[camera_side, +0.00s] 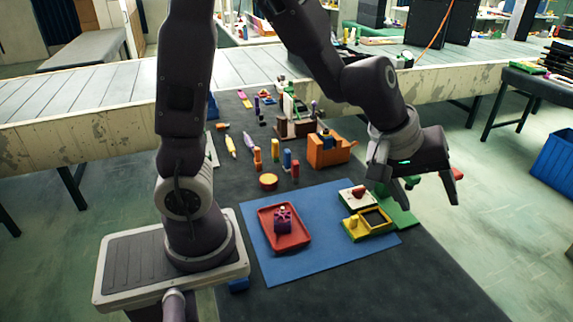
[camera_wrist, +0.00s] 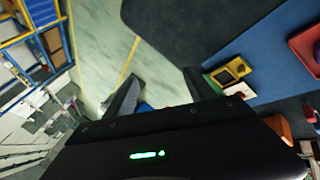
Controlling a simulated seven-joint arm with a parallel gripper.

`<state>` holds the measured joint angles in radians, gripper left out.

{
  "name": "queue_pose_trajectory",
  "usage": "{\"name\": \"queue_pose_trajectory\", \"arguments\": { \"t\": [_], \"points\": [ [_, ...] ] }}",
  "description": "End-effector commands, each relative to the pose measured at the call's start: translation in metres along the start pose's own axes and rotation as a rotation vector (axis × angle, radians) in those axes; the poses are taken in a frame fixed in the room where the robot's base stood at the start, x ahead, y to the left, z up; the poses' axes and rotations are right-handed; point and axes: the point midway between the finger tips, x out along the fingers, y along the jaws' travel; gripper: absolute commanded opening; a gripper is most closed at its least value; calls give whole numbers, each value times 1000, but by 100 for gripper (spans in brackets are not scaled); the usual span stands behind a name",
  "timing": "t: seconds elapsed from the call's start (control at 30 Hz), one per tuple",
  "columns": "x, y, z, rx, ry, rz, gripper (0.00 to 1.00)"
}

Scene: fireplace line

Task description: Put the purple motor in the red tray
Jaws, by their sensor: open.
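The purple motor (camera_side: 282,219) sits inside the red tray (camera_side: 301,240) on the blue mat (camera_side: 335,250) in the side view. A small light-coloured part tops the motor. My gripper (camera_side: 428,188) is raised to the right of the mat, well apart from the tray, with its fingers spread and nothing between them. In the wrist view the fingers of my gripper (camera_wrist: 160,92) are apart and empty.
Near my gripper are a yellow box (camera_side: 376,217), a white block with a red piece (camera_side: 356,197) and a green plate (camera_side: 400,212). An orange box (camera_side: 328,152) and several small coloured parts stand behind the mat. The mat's front is clear.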

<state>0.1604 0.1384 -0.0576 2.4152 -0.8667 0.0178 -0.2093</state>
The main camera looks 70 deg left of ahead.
Motion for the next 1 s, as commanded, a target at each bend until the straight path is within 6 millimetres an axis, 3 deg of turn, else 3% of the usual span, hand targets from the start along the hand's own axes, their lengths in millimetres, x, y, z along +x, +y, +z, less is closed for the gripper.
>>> {"name": "queue_pose_trajectory", "arguments": {
  "t": [0.03, 0.1, 0.2, 0.3, 0.4, 0.47, 1.0],
  "points": [
    [-46, 6, 10, 143, -24, 70, 64],
    [-100, -11, 31, 379, -52, 95, 64],
    [-152, -62, 52, 651, -43, 32, 64],
    [-178, -111, 58, 808, -18, -70, 64],
    [-190, -139, 59, 875, -5, -141, 64],
    [-192, -146, 60, 890, -3, -159, 64],
    [-192, -146, 60, 891, -4, -161, 64]
  ]
}}
